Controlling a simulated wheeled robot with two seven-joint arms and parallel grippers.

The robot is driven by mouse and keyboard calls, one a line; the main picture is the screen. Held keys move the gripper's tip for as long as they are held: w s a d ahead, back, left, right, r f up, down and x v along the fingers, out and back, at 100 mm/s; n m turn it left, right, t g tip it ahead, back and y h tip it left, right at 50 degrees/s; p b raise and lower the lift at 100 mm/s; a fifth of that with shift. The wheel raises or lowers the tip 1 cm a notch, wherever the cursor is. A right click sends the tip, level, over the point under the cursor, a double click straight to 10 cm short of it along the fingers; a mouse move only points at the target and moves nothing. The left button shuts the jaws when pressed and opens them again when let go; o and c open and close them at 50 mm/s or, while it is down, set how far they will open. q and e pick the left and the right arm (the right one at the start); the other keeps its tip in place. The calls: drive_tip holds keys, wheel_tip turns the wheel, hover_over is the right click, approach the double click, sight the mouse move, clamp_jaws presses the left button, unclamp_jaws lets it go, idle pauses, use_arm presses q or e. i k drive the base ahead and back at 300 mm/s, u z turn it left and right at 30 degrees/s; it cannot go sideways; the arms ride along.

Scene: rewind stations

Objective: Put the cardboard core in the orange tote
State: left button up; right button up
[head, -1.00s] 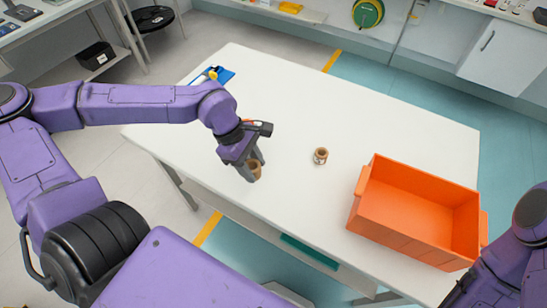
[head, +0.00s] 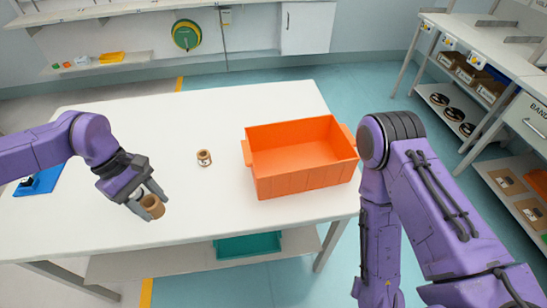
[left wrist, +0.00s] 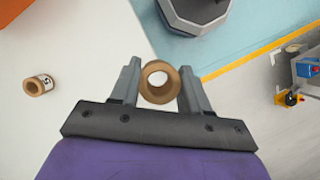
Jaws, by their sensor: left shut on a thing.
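A brown cardboard core (head: 153,206) is held in my left gripper (head: 148,197), over the table's front left part. In the left wrist view the core (left wrist: 159,82) shows its open end between the two fingers of the left gripper (left wrist: 157,88). The orange tote (head: 300,180) stands on the right part of the white table and looks empty. The left gripper is left of the tote and apart from it. My right arm is at the right of the head view, but its gripper is not visible.
A second small brown roll with a pale label (head: 204,157) stands on the white table (head: 110,225) between the left gripper and the tote; it also shows in the left wrist view (left wrist: 39,85). A blue item (head: 40,181) lies at the table's left. A teal bin (head: 247,245) sits on the lower shelf.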

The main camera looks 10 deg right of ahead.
sight(296, 166)
drive_tip(key=k, duration=0.15)
drive_tip(key=z, duration=1.95)
drive_tip(key=i, duration=1.25)
drive_tip(key=u, duration=1.95)
